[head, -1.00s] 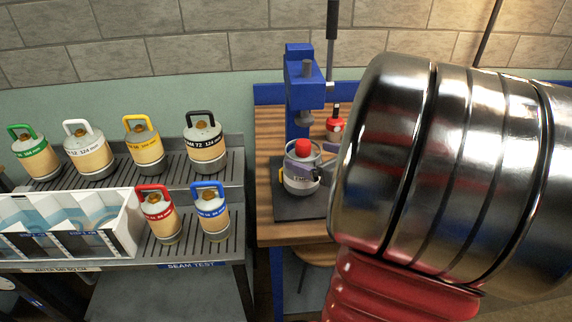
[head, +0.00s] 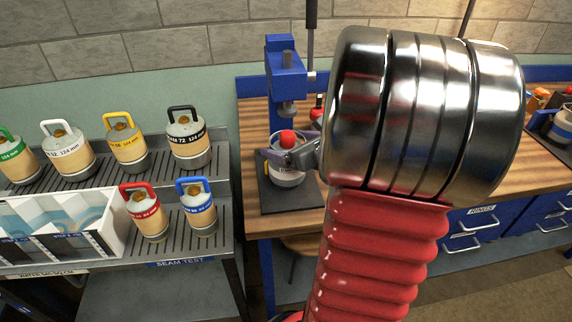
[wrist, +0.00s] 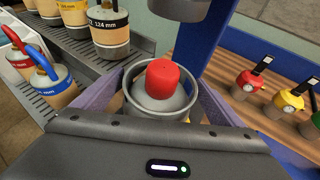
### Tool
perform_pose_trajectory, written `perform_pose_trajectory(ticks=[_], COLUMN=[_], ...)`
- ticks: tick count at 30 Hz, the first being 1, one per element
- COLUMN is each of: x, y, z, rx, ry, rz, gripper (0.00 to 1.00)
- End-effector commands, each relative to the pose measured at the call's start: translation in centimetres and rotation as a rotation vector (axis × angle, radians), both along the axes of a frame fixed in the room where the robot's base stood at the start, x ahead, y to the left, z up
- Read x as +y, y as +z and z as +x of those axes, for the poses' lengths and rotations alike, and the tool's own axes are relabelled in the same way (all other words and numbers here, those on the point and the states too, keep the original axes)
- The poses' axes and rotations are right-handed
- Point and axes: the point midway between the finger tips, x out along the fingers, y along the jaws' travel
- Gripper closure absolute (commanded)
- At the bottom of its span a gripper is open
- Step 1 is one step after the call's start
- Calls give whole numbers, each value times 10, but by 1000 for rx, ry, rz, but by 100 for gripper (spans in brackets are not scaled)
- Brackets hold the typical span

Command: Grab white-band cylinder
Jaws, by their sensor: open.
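The white-band cylinder (head: 68,150) has a white handle, a white label band and a tan body. It stands upright on the upper rack shelf at left in the head view, well away from my gripper. My gripper (head: 284,160) is open at the blue press, with its purple fingers on either side of a grey metal pot with a red knob (head: 287,137). In the wrist view the red knob (wrist: 163,73) and pot rim sit between the fingers (wrist: 160,103). I cannot tell whether the fingers touch the pot.
Green-, yellow-, black-, red- and blue-handled cylinders share the rack (head: 100,202) with a white divided bin (head: 112,228). The blue press (head: 284,75) stands on the wooden bench (head: 252,135). Small gauges (wrist: 250,80) stand at right in the wrist view.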

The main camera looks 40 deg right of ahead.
Motion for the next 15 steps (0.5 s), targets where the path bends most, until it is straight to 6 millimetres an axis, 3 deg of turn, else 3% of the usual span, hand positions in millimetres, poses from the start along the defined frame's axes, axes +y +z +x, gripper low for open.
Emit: perform_pose_trajectory(ticks=[13, 15], x=[0, 0], y=[0, 0], z=[0, 0], rx=[0, 0], ry=[0, 0], rz=[0, 0], gripper=[9, 12])
